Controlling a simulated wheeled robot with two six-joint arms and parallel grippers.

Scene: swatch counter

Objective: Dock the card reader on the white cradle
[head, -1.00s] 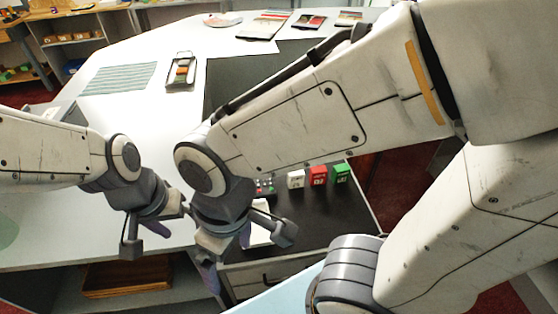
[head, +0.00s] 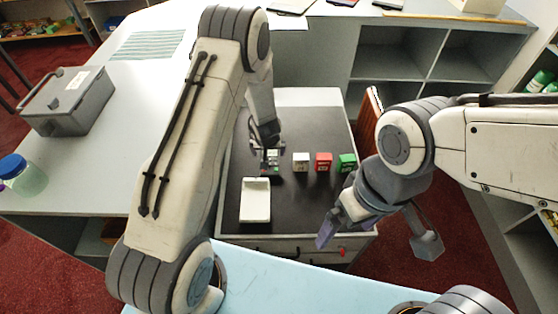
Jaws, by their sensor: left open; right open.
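The card reader (head: 273,160), a small dark device with coloured keys, is on the black counter top behind the white cradle (head: 255,208). The white cradle sits near the counter's front edge, empty, with a raised back. My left gripper (head: 265,146) reaches down from behind over the card reader. It is open, with its fingers at the reader's far end; I cannot tell whether they touch it. My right gripper (head: 377,238) is open and empty, in front of the counter's right front corner.
White (head: 300,161), red (head: 323,162) and green (head: 347,162) boxes stand in a row right of the reader. A grey case (head: 70,100) and a blue-lidded jar (head: 22,175) are on the left table. The black top between cradle and boxes is clear.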

